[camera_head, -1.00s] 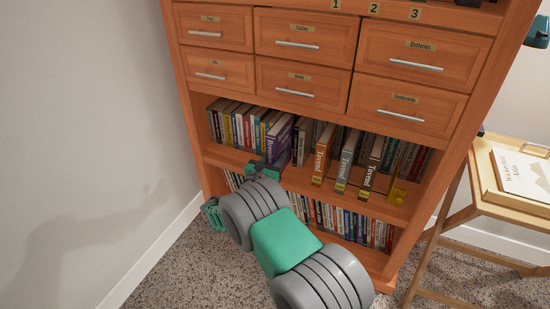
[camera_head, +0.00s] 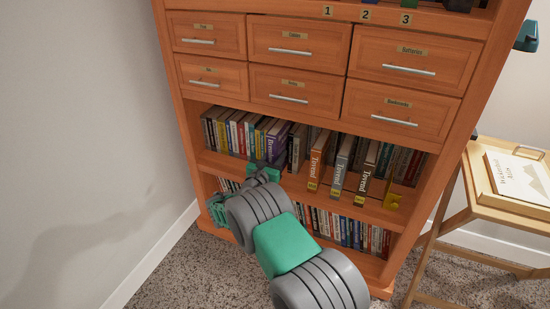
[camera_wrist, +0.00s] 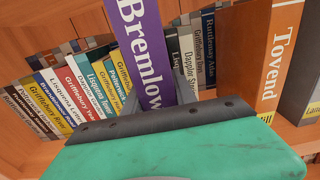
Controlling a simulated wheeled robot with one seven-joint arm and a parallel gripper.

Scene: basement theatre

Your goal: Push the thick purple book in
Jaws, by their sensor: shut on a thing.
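The thick purple book (camera_head: 276,143), with "Bremlow" on its spine, stands upright in the upper row of the bookcase. It sticks out past the books on its left. In the wrist view the purple book (camera_wrist: 146,50) rises behind my gripper (camera_wrist: 160,112), which hides its lower end. In the head view my gripper (camera_head: 258,170) is at the lower front of this book, near the shelf edge. It is shut on the purple book; the fingertips themselves are mostly hidden.
Thinner books (camera_head: 232,130) stand to the left. An orange "Tovend" book (camera_head: 317,160) and similar grey and black ones stand out to the right. A lower shelf holds more books (camera_head: 345,225). Drawers (camera_head: 290,85) are above. A wooden side table (camera_head: 485,190) is at right.

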